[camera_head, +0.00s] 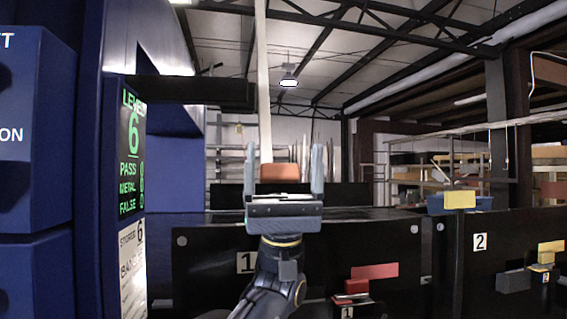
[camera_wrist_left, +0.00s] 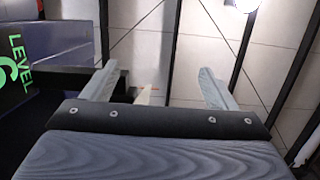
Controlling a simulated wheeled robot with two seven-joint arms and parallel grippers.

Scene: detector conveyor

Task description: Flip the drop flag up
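My left gripper (camera_head: 284,172) points upward in the middle of the head view, its two fingers wide apart. In the left wrist view its fingers (camera_wrist_left: 158,88) are also apart, with nothing held between them. A brown-orange block (camera_head: 280,173) shows between the fingers in the head view; its depth is unclear. Red and yellow flag-like plates are in view: a red plate (camera_head: 374,270) on the panel marked 1, and a yellow plate (camera_head: 460,199) above the panel marked 2. I cannot tell which piece is the drop flag. My right gripper is not in view.
A blue cabinet with a green-lettered screen (camera_head: 131,155) stands close on the left. A black panel (camera_head: 210,265) spans the front behind my arm. A blue bin (camera_head: 480,204) and shelving are at the right. A pale vertical strip (camera_head: 263,80) rises above the gripper.

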